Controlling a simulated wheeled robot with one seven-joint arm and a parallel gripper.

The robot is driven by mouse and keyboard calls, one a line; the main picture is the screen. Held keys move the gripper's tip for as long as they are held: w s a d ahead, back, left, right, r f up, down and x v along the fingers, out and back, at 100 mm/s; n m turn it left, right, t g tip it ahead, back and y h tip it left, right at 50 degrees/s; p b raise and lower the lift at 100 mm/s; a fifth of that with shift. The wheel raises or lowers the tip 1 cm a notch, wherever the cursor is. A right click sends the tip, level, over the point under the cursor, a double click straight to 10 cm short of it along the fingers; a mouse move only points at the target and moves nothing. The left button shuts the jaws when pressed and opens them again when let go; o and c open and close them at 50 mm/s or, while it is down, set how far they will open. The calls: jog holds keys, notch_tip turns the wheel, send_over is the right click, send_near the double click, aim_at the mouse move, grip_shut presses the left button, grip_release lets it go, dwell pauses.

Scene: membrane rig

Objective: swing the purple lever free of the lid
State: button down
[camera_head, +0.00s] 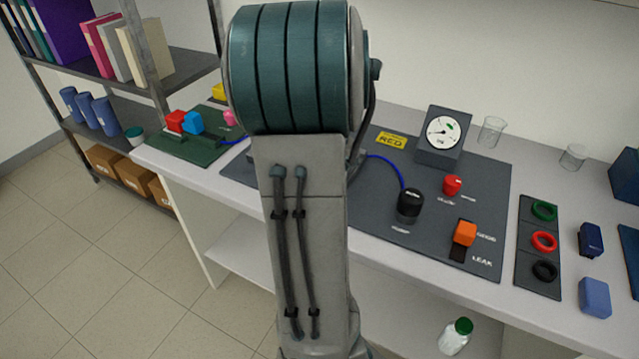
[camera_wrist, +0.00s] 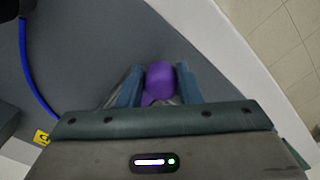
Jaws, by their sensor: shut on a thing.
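The purple lever (camera_wrist: 160,80) shows in the wrist view, between the two blue fingers of my gripper (camera_wrist: 160,88). My gripper is shut on it, with one finger on each side. The lid that the lever bears on cannot be made out, as my gripper hides what lies under and behind the lever. In the head view my arm covers this part of the rig, so the lever, the lid and my gripper do not show there.
A blue tube (camera_wrist: 38,75) runs left of my gripper. Coloured rings (camera_head: 543,242) lie at the right. The bench edge (camera_wrist: 232,62) is close on the right in the wrist view.

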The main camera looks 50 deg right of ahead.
jog(key=shift+w+r, duration=0.25)
jog(key=shift+w, duration=0.1)
jog(key=c, duration=1.2)
grip_release()
jog(key=shift+o, duration=0.7)
jog(key=shift+w+d+f, duration=0.1)
jog(key=shift+w, duration=0.05)
notch_tip(320, 180, up, 14)
jog(key=shift+f, duration=0.15)
